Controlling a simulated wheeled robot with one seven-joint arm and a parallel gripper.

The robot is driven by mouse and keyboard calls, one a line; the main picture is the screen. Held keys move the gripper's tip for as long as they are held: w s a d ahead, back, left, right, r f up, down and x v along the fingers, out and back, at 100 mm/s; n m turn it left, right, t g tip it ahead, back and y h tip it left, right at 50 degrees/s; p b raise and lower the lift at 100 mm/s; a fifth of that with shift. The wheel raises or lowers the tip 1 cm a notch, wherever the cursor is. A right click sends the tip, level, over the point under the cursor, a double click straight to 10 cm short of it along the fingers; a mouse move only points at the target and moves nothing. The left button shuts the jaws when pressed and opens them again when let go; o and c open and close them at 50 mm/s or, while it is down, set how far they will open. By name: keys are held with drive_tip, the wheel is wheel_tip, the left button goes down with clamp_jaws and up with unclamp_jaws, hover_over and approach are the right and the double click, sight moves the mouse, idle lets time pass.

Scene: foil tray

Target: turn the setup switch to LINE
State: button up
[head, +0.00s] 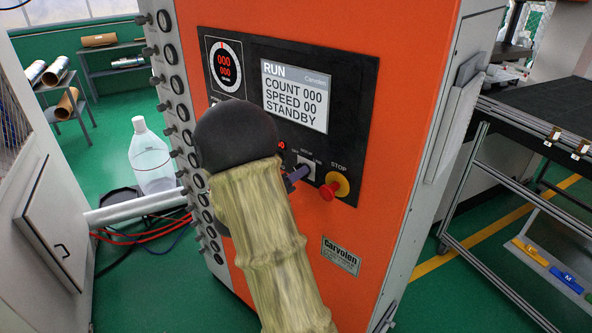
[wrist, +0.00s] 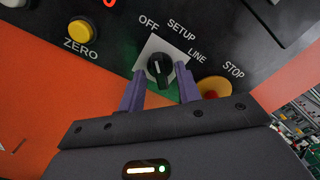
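The setup switch (wrist: 160,68) is a black knob on a white plate, with OFF, SETUP and LINE printed around it. In the wrist view my gripper (wrist: 159,74) has its two purple fingers one on each side of the knob, with gaps between them and it. I cannot tell how close the tips are to the panel. The knob's pointer direction is hard to read. In the head view my arm hides much of the switch area, and only part of the switch's white plate (head: 309,171) shows beside my gripper (head: 296,177).
The red STOP button (head: 331,190) on its yellow base sits just right of the switch, close to my right finger in the wrist view. A yellow ZERO button (wrist: 79,30) is on the left. The display (head: 295,97) reads RUN, STANDBY. A dark-topped table (head: 545,120) stands right.

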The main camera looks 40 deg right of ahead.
drive_tip(key=shift+w+d, duration=0.1)
drive_tip(key=shift+d, duration=0.3)
clamp_jaws()
